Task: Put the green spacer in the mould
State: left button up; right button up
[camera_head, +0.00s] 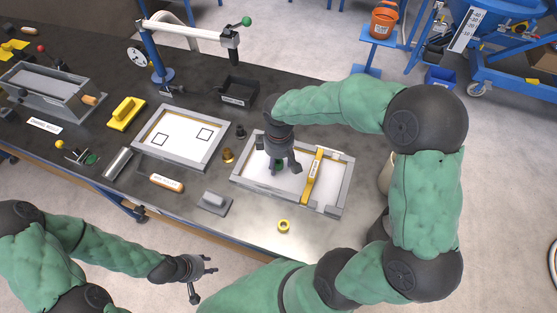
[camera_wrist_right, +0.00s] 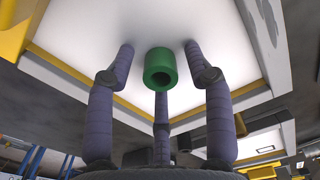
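The green spacer (camera_wrist_right: 160,68), a short hollow cylinder, shows between my right gripper's three fingers in the right wrist view. In the head view the spacer (camera_head: 278,165) is a small green patch under that gripper, mostly hidden. The mould (camera_head: 240,178) is a grey-framed tray with a white floor, and the spacer is within its frame, at or close to the floor. My right gripper (camera_head: 279,167) points down over the mould. Its fingers stand around the spacer with visible gaps at the sides. My left gripper (camera_head: 203,280) is empty, fingers spread, off the table's front edge.
A yellow bar (camera_head: 313,178) crosses the mould right of my right gripper. A brass piece (camera_head: 228,156) and a second framed tray (camera_head: 210,160) are left. The table's front right is mostly clear.

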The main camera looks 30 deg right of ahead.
aim_at(279, 162)
notch_tip(279, 162, up, 12)
jog(key=p, duration=0.4)
jog(key=shift+r, duration=0.15)
jog(key=shift+s, duration=0.1)
dwell(0.3)
